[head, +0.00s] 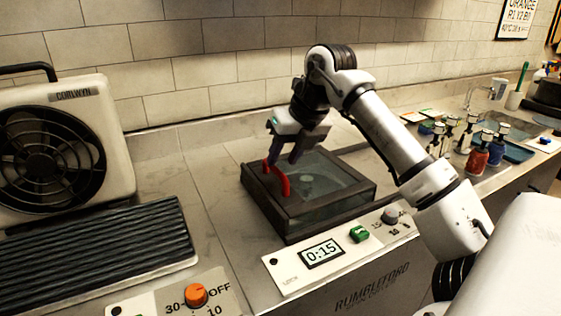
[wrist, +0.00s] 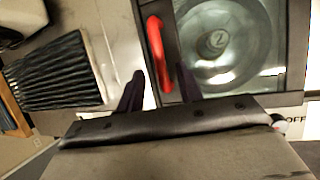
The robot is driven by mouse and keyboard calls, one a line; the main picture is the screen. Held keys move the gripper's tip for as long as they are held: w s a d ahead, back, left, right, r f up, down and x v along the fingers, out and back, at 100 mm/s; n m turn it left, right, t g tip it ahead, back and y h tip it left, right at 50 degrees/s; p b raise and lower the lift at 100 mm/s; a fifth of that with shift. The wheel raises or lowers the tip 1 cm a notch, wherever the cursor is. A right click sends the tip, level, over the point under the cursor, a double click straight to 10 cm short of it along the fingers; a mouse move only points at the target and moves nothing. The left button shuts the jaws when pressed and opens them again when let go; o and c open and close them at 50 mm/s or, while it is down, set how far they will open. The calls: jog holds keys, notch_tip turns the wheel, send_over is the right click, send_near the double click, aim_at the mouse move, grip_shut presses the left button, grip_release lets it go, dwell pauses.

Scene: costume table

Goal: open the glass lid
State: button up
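My gripper (head: 283,160) points down at the handle. Its dark fingers are apart in the wrist view (wrist: 160,85), one to each side of the handle's near end. I cannot tell whether they touch it.
A control panel with a 0:15 display (head: 322,253) and a green button (head: 359,234) lies in front of the lid. A fan (head: 50,150) and a black ribbed mat (head: 95,250) are at left. Several bottles (head: 480,150) stand at right. The tiled wall is behind.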

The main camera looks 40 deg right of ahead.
jog(key=shift+x, duration=1.4)
jog(key=shift+c, duration=0.5)
grip_shut()
